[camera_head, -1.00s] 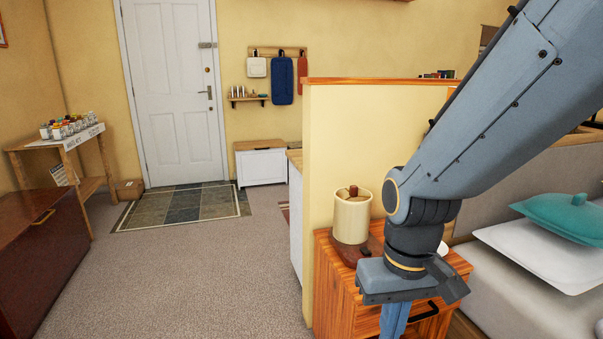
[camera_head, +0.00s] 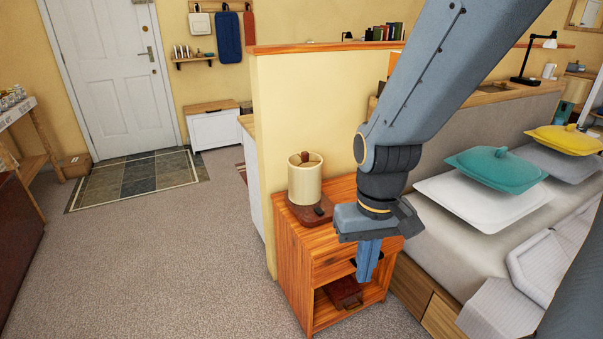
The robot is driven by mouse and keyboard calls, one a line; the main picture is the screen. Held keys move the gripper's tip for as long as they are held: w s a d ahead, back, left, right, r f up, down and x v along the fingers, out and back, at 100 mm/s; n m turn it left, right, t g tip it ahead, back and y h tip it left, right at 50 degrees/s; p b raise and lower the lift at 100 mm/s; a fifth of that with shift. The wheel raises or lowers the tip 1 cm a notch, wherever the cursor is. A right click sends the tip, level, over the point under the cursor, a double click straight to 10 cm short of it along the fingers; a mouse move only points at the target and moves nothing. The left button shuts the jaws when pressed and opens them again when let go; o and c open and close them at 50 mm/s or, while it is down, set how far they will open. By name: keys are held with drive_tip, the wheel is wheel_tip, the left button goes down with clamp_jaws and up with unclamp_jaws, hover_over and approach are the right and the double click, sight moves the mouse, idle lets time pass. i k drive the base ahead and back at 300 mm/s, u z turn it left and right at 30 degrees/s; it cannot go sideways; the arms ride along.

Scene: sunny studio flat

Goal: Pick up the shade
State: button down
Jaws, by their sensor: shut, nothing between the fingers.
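The cream cylindrical shade (camera_head: 304,184) stands upright on a dark wooden lamp base (camera_head: 311,212), with a brown knob showing at its open top. The lamp stands on the orange-brown wooden nightstand (camera_head: 288,248), near its back left. My gripper (camera_head: 367,277) points down in front of the nightstand, to the right of the shade and lower in the picture. Its fingers are shut and empty, apart from the shade. My arm covers part of the nightstand top.
A yellow partition wall (camera_head: 300,110) rises behind the nightstand. A bed (camera_head: 430,225) with a white cushion and a teal cushion (camera_head: 495,170) lies to the right. A dark red box (camera_head: 343,291) sits in the nightstand's open shelf. Carpet (camera_head: 190,260) is clear at left.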

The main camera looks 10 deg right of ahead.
sight(305, 174)
drive_tip(key=u, duration=0.1)
drive_tip(key=i, duration=1.25)
drive_tip(key=z, duration=0.15)
